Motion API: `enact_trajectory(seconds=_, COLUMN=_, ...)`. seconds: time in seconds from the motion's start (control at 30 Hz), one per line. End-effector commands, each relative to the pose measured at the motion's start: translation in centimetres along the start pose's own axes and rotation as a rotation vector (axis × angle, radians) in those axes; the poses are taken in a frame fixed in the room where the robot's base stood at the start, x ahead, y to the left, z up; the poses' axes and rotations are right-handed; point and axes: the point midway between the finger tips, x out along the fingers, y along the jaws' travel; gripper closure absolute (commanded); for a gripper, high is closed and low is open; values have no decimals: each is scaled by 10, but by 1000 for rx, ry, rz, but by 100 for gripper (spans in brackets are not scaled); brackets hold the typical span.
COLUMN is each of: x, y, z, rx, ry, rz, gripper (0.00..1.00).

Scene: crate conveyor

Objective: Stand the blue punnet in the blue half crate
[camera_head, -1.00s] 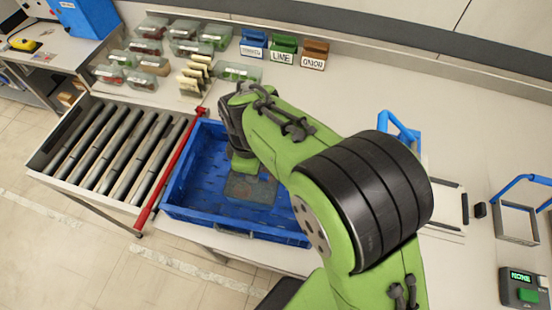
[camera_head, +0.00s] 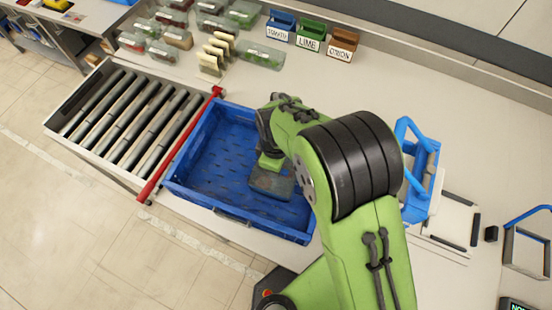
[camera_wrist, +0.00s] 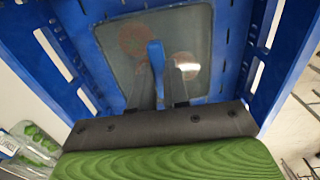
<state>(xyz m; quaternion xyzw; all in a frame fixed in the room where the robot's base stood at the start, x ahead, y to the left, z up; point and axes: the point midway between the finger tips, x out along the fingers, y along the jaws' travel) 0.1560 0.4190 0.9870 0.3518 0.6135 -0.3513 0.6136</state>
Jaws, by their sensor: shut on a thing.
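The blue crate (camera_head: 205,160) stands open on the bench, right of the rollers. The punnet (camera_head: 262,184) is a grey, see-through flat box with a blue upright tab (camera_wrist: 156,56). It appears inside the crate, toward the right part. In the wrist view the punnet's lid (camera_wrist: 120,45) shows faint reddish contents, with blue crate walls around it. My gripper (camera_head: 269,163) is above the punnet and points down. In the wrist view my gripper (camera_wrist: 166,80) is shut on the tab. I cannot tell whether the punnet rests on the crate floor.
A red bar (camera_head: 180,145) runs between the crate and the roller conveyor (camera_head: 125,115). Clear punnets (camera_head: 262,55) and small labelled bins (camera_head: 311,36) stand behind. A blue-handled carrier (camera_head: 418,190) stands to the right. The left half of the crate floor is clear.

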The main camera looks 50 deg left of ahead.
Motion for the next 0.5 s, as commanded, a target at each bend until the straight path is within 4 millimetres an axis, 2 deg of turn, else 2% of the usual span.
enact_trajectory(seconds=0.17, x=4, y=0, z=0, rx=0, ry=0, rz=0, gripper=100)
enact_trajectory(seconds=0.2, x=4, y=0, z=0, rx=0, ry=-1, rz=0, gripper=82)
enact_trajectory(seconds=0.33, x=3, y=0, z=0, rx=0, ry=-1, rz=-1, gripper=62)
enact_trajectory(seconds=0.37, x=3, y=0, z=0, rx=0, ry=-1, rz=-1, gripper=59)
enact_trajectory(seconds=0.5, x=3, y=0, z=0, rx=0, ry=-1, rz=-1, gripper=59)
